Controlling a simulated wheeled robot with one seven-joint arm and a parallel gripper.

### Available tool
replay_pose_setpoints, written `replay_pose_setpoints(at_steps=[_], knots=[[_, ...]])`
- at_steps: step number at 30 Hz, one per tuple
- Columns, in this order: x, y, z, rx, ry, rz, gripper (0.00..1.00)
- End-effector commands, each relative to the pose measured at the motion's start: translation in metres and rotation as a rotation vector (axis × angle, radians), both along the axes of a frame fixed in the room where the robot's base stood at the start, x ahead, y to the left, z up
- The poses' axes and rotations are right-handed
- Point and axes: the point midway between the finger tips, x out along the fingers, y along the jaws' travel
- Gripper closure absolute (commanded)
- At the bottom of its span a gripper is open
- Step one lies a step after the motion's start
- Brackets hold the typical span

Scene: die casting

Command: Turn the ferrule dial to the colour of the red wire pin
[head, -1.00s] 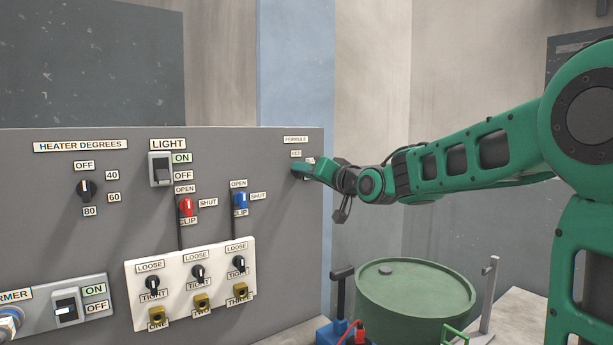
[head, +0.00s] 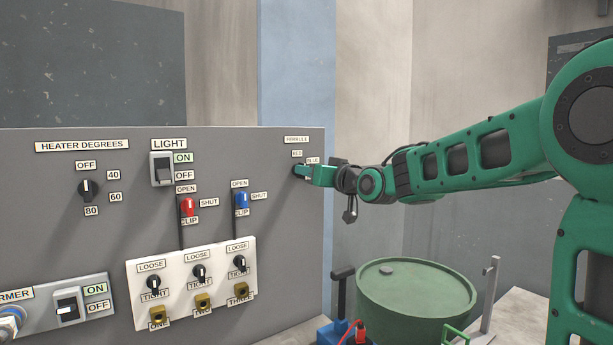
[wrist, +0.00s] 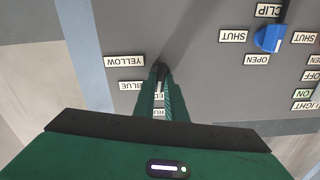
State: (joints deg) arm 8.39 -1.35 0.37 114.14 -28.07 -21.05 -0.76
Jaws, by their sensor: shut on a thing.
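The ferrule dial (wrist: 161,70) is a small black knob at the upper right of the grey panel, mostly hidden by my fingers. My gripper (head: 303,171) is shut on it. In the wrist view my gripper (wrist: 160,76) has one finger on each side of the knob. The picture there is upside down, with labels YELLOW (wrist: 124,61) and BLUE (wrist: 131,86), and RED partly covered between the fingers. In the head view the RED label (head: 297,154) sits above the dial. Where the dial points cannot be told. A red part with a red wire (head: 360,331) shows at the bottom edge.
On the grey panel (head: 130,245) a blue lever (head: 241,200) and a red lever (head: 187,207) stand left of the dial. A green drum (head: 415,303) stands below my arm.

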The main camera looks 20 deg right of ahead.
Motion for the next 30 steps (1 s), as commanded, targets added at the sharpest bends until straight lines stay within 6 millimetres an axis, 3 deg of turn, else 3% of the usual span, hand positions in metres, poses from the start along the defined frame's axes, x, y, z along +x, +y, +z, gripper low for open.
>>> replay_pose_setpoints(at_steps=[10,26,27,29,30], knots=[[0.0006,-0.0023,-0.0008,-0.152,-0.047,-0.006,1.00],[0.0005,-0.0021,-0.0009,-0.182,-0.057,-0.006,1.00],[0.0005,-0.0021,-0.0009,-0.182,-0.057,-0.006,0.84],[0.0004,-0.0019,-0.0007,-0.182,-0.057,-0.005,0.70],[0.0004,-0.0015,-0.0007,-0.181,-0.057,-0.004,0.70]])
